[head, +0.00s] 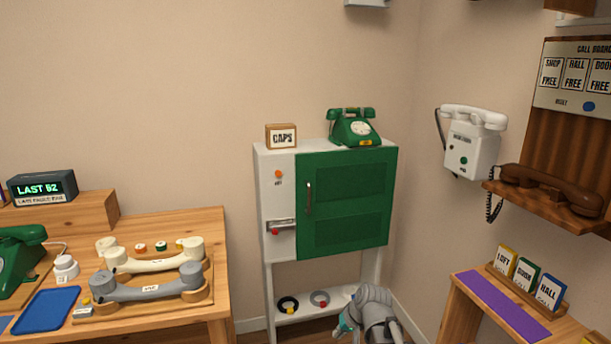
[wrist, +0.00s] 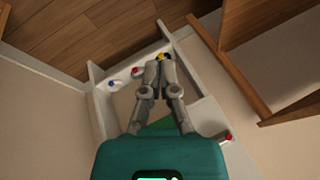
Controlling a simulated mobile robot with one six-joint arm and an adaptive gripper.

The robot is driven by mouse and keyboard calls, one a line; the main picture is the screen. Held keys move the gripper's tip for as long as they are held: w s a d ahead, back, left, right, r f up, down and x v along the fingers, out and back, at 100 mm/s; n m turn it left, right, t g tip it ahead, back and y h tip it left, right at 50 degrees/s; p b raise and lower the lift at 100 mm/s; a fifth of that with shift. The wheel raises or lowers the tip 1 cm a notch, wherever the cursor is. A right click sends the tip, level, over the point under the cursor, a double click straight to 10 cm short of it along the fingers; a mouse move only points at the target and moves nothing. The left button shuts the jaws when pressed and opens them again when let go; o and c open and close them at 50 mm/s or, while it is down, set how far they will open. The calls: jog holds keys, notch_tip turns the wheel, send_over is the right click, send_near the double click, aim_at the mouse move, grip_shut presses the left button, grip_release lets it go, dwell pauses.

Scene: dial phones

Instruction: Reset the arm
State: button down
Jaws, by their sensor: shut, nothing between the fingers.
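My gripper (wrist: 160,60) shows in the wrist view with its two grey fingers drawn together and nothing between the tips. Beyond them is the white stand, with its lower shelf and a small patch of green door. In the head view my grey arm shows low in the middle, in front of the right part of the white cabinet (head: 276,190). The fingertips cannot be made out there. The cabinet's green door (head: 345,203) looks shut.
A green dial phone (head: 354,128) and a CAPS box (head: 281,136) stand on the cabinet. Rings (head: 288,305) lie on its lower shelf. A wooden table (head: 215,255) with handsets is at left. A white wall phone (head: 472,148) and a card table (head: 455,318) are at right.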

jog(key=s+d+f+g+h, duration=0.2)
jog(key=s+d+g+h, duration=0.15)
jog(key=s+d, duration=0.5)
notch_tip(320, 180, up, 28)
jog(key=s+p, duration=0.2)
jog(key=p, duration=2.6)
jog(key=shift+a+h, duration=0.35)
jog(key=shift+h, duration=0.1)
